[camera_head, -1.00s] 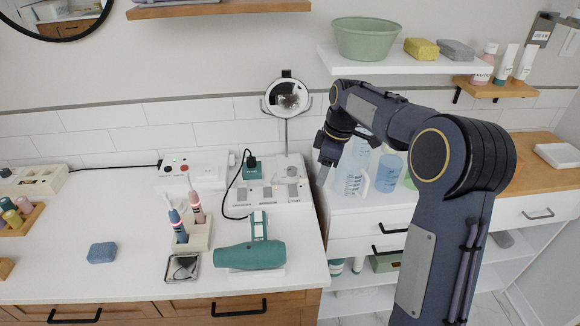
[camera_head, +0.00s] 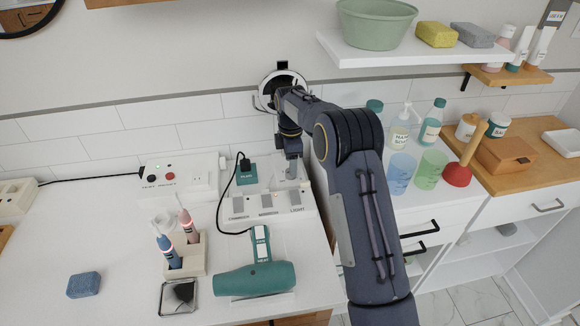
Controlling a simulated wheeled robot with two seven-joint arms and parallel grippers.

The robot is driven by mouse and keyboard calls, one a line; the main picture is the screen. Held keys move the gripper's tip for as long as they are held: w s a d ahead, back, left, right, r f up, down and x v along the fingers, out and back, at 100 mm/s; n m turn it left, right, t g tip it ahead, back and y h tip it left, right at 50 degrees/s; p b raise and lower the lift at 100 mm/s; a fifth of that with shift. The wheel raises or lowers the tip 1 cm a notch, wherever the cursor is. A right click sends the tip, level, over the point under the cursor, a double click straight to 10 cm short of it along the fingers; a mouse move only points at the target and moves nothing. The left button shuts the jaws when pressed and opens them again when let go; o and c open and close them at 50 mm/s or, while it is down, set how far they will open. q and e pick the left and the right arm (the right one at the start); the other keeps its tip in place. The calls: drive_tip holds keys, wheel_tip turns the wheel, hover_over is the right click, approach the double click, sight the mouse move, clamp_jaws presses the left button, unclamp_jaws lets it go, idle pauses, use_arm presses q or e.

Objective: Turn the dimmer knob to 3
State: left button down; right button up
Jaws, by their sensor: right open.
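The white control panel (camera_head: 273,217) stands on the counter, with several grey switches and labels that include "MIRROR" and "LIGHT". My right gripper (camera_head: 292,176) points down over the panel's back right part, above the "LIGHT" label. Its fingers are open. The dimmer knob is not clearly visible; the gripper and wrist cover that area, so I cannot tell whether the fingers are around it or touching it. The knob's scale and setting cannot be read. My left gripper is not in view.
A teal hair dryer (camera_head: 255,279) lies in front of the panel. A toothbrush holder (camera_head: 192,255) stands to the left. Cups and bottles stand at right.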

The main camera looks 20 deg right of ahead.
drive_tip(key=shift+f, duration=1.7)
drive_tip(key=shift+c, duration=0.3)
drive_tip(key=c, duration=0.9)
